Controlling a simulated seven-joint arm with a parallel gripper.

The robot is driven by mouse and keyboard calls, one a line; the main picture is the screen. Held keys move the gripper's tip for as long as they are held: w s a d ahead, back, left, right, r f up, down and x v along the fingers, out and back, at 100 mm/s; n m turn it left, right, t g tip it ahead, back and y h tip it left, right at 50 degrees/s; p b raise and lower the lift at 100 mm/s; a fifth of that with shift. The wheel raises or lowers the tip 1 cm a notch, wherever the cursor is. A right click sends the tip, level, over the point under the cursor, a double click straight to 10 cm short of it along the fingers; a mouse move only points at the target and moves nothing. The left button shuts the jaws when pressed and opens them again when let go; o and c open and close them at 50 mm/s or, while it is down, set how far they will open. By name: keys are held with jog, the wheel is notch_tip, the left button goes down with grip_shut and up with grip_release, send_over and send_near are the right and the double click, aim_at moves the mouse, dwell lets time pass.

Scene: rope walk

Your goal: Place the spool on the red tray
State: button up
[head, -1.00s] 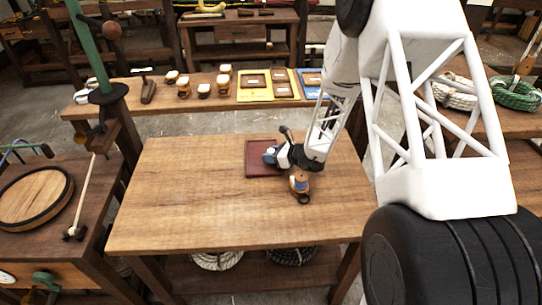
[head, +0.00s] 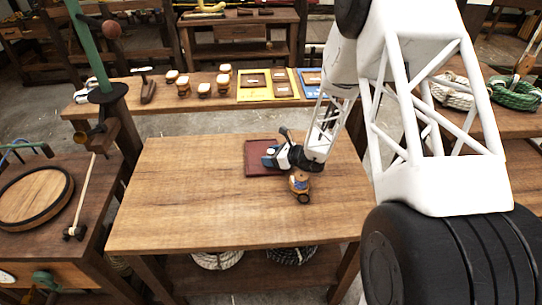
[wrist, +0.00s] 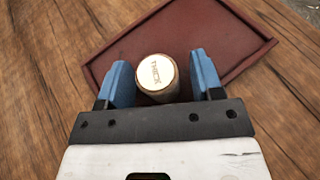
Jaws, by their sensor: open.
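The spool (wrist: 155,72) shows in the wrist view as a pale round end marked THICK, with its body running down towards the tray. It is over the red tray (wrist: 222,35), near the tray's edge, and appears to stand on it. My gripper (wrist: 162,62) is open, with one blue finger on each side of the spool. There is a gap at the right finger; the left finger is very close. In the head view, my gripper (head: 268,155) is low over the red tray (head: 254,148), and the spool is hard to make out there.
The wooden table (head: 200,200) around the tray is mostly clear, with wide free room on the left. Behind it, a long bench (head: 130,97) holds several small spools and a yellow board (head: 254,93). A side table with a round wooden lid (head: 35,195) stands at the left.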

jog(key=shift+r, duration=0.2)
jog(key=shift+v, duration=6)
jog(key=shift+r, duration=0.1)
jog(key=s+a+r+n+g+h, duration=0.1)
jog(key=s+a+r+n+g, duration=0.15)
jog(key=s+r+n, duration=0.5)
jog(key=s+a+r+n+g+h, duration=0.15)
jog(key=s+r+n+g, duration=0.3)
jog(key=s+r, duration=0.5)
jog(key=s+d+r+n+h, duration=0.2)
jog(key=s+r+n+h, duration=0.1)
jog(key=s, duration=0.4)
jog(key=s+d+r+n+t+h, duration=0.1)
jog(key=s+d+r+n+h, duration=0.1)
jog(key=s, duration=0.5)
jog(key=s+d+r+n+t+h, duration=0.1)
jog(key=s+d+r+n+h, duration=0.1)
jog(key=s+r+n+h, duration=0.2)
jog(key=s+r+n, duration=0.2)
jog(key=s+n, duration=0.1)
jog(key=shift+s+d+r, duration=0.3)
jog(key=shift+d+r, duration=0.05)
